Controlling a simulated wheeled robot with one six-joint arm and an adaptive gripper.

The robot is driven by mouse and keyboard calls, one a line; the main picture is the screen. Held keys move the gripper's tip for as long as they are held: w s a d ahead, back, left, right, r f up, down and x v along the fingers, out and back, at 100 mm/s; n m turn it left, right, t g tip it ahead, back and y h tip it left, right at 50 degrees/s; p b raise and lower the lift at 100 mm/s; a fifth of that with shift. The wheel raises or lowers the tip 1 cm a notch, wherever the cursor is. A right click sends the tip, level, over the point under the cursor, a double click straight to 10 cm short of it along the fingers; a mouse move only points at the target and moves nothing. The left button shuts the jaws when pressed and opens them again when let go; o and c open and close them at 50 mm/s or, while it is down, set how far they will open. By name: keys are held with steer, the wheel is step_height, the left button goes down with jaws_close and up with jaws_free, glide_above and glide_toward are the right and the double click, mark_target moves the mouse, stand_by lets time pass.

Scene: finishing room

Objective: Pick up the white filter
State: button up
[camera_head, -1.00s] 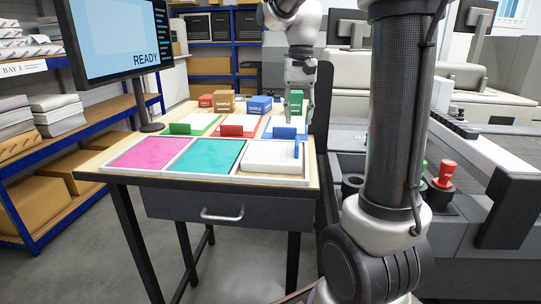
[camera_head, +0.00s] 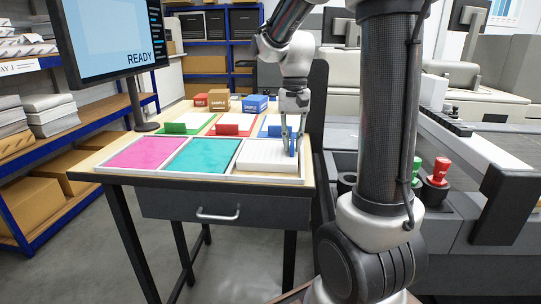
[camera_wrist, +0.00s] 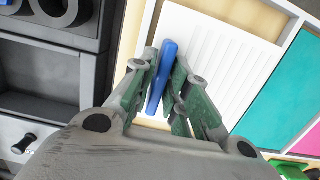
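The white filter (camera_head: 262,157) is a pleated white panel with a blue upright handle (camera_head: 292,145). It lies in the right front tray of the table. My gripper (camera_head: 292,140) is above the filter's right part, pointing down, with its fingers on either side of the handle. In the wrist view, the filter (camera_wrist: 222,62) fills the upper middle, and the blue handle (camera_wrist: 163,75) stands between the fingers of my gripper (camera_wrist: 164,65). The fingers look open, close to the handle; whether either touches it is unclear. They hide part of the handle.
A magenta tray (camera_head: 146,154) and a teal tray (camera_head: 203,156) lie left of the filter. Behind are trays with green, red and blue blocks, and several small boxes (camera_head: 219,101). A monitor (camera_head: 110,40) stands at the left; a dark machine is at the right.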

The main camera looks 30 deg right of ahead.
jaws_close()
steer(key=shift+r, duration=0.1)
